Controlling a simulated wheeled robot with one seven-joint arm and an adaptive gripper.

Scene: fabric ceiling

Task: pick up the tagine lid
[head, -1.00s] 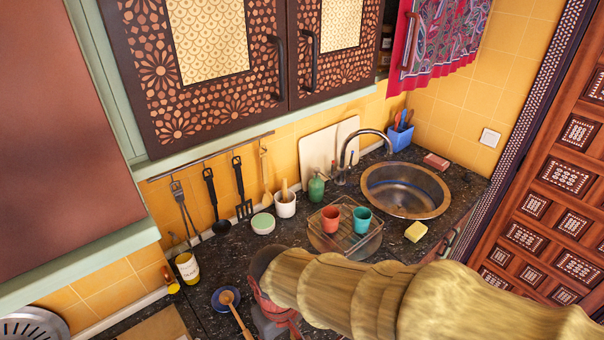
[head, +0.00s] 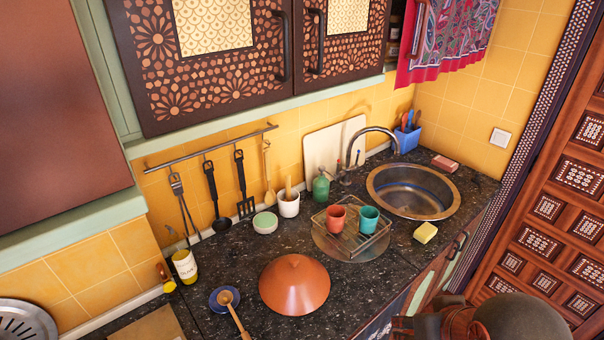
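The tagine lid (head: 294,286) is an orange-brown cone with a small knob on top. It stands on the dark speckled counter (head: 230,258) in the head view, in front of the drying rack and right of a wooden spoon. Part of my arm shows at the bottom right edge, below the counter front and well apart from the lid. My gripper's fingers cannot be made out there, so I cannot see whether they are open or shut. Nothing covers the lid.
A blue spoon rest with a wooden spoon (head: 233,311) lies close left of the lid. A wire rack (head: 362,246) with a red cup (head: 336,219) and a teal cup (head: 369,219) stands behind it. A sponge (head: 425,232) and the sink (head: 376,188) are to the right.

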